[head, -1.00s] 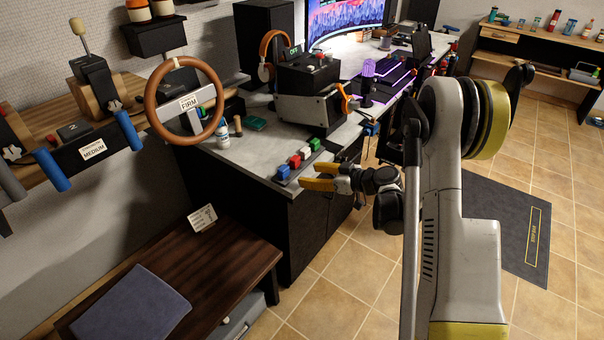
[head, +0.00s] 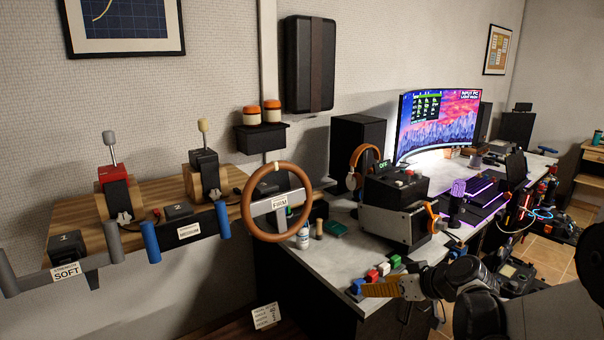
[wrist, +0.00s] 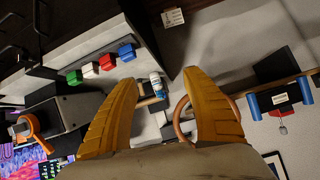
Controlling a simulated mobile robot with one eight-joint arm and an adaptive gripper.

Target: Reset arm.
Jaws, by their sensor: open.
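My gripper (wrist: 165,110) shows in the wrist view as two yellow-orange fingers spread wide apart with nothing held between them. In the head view my gripper (head: 395,289) is at the lower right, in front of the desk's near edge. Its fingers overlap the row of coloured blocks in the picture; I cannot tell the gap from the head view. My arm enters from the lower right corner.
The desk (head: 338,262) carries blue, red (head: 372,275), white and green blocks, a small bottle (head: 303,237) and a grey box unit (head: 392,222). A brown steering wheel (head: 248,218) and a wall shelf with levers (head: 88,220) stand left. Tiled floor shows at right.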

